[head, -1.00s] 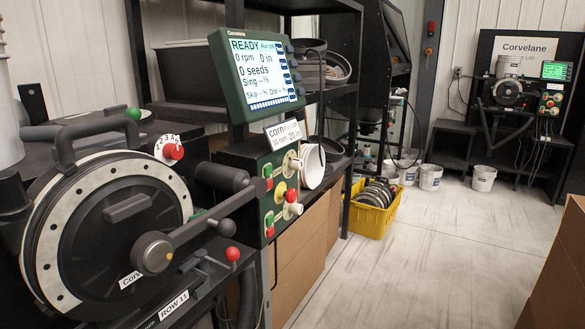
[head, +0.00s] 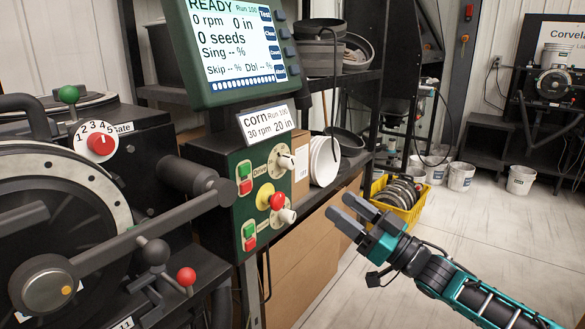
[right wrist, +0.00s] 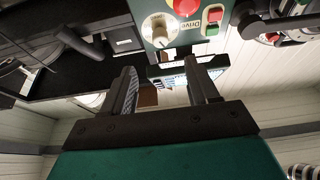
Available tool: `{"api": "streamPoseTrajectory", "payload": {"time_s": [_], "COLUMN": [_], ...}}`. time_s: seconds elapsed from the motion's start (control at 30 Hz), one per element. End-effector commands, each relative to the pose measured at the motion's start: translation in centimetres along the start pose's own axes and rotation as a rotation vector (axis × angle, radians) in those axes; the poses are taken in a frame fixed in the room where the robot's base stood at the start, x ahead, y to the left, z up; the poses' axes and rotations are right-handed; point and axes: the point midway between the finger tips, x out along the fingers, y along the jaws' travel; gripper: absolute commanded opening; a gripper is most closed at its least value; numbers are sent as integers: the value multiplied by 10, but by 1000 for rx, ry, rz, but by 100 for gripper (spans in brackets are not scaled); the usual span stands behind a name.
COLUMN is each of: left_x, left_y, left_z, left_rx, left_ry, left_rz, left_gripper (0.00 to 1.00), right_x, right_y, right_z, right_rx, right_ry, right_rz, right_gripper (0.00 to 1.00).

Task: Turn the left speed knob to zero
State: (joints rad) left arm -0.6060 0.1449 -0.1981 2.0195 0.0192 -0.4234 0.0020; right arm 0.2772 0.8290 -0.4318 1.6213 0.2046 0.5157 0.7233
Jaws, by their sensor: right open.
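A green control panel (head: 241,190) carries two pale knobs. The upper knob (head: 285,160), beside the Drive label, also shows in the right wrist view (right wrist: 155,28). The lower knob (head: 287,215) sits below a red button (head: 277,201). My left gripper is not in view.
A monitor (head: 232,48) and a sign (head: 266,122) stand above the panel. A round meter (head: 75,185) with crank, levers and red dial knob (head: 101,144) fills the left. A yellow crate (head: 402,212) stands on the floor.

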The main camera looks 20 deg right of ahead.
Motion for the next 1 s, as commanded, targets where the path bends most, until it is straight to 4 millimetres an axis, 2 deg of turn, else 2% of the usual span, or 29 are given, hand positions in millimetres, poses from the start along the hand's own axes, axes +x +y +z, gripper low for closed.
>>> {"api": "streamPoseTrajectory", "payload": {"time_s": [0.17, 0.27, 0.7, 0.83, 1.0], "left_x": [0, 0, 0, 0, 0], "left_y": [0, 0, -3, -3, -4], "left_z": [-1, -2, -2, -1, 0], "left_rx": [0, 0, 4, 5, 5], "left_ry": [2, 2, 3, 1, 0], "left_rz": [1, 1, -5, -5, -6], "left_gripper": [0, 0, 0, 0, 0], "right_x": [7, 19, 100, 117, 128], "right_y": [2, 2, 1, 1, 1], "right_z": [-4, -5, -5, -5, -4], "right_rx": [0, -2, -1, -1, -1], "right_ry": [9, 10, 10, 8, 6], "right_rz": [-7, -7, -6, -6, -6], "right_gripper": [59, 59, 59, 59, 59]}}
